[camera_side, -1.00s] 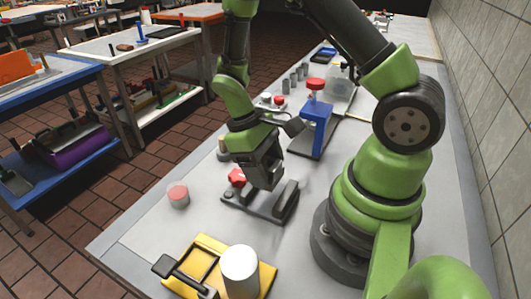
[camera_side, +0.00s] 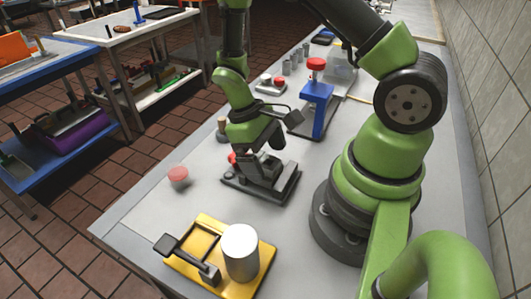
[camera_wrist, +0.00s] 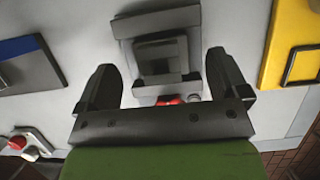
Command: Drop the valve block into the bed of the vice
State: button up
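The dark grey vice (camera_side: 235,186) lies on the bench below my gripper, and its bar-like jaw shows in the wrist view (camera_wrist: 155,22). A squarish grey block (camera_wrist: 160,64), apparently the valve block, sits in the vice bed between my fingers in the wrist view. My gripper (camera_wrist: 164,88) is open. Its dark fingers stand on either side of the block, with visible gaps. In the side view my gripper (camera_side: 262,170) is low over the vice and hides most of the bed and block. A red part (camera_wrist: 168,99) shows at the vice's near end.
A yellow fixture (camera_side: 205,228) with a white cylinder (camera_side: 241,252) stands at the front. A red-topped puck (camera_side: 178,174) lies left of the vice. A blue stand with a red knob (camera_side: 317,92) is behind. Bare bench lies around the vice.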

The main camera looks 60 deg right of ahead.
jog(key=v, duration=1)
dwell(0.3)
jog(key=s+a+r+m+t+y, duration=0.1)
jog(key=s+a+r+m+t, duration=0.1)
jog(key=s+r+t, duration=0.3)
jog(key=s+a+r+m+t+y, duration=0.1)
jog(key=s+r+t, duration=0.3)
jog(key=r, duration=0.8)
jog(key=a+m+t, duration=0.1)
jog(key=t, duration=0.1)
jog(key=shift+s+a+t, duration=0.35)
jog(key=shift+t, duration=0.05)
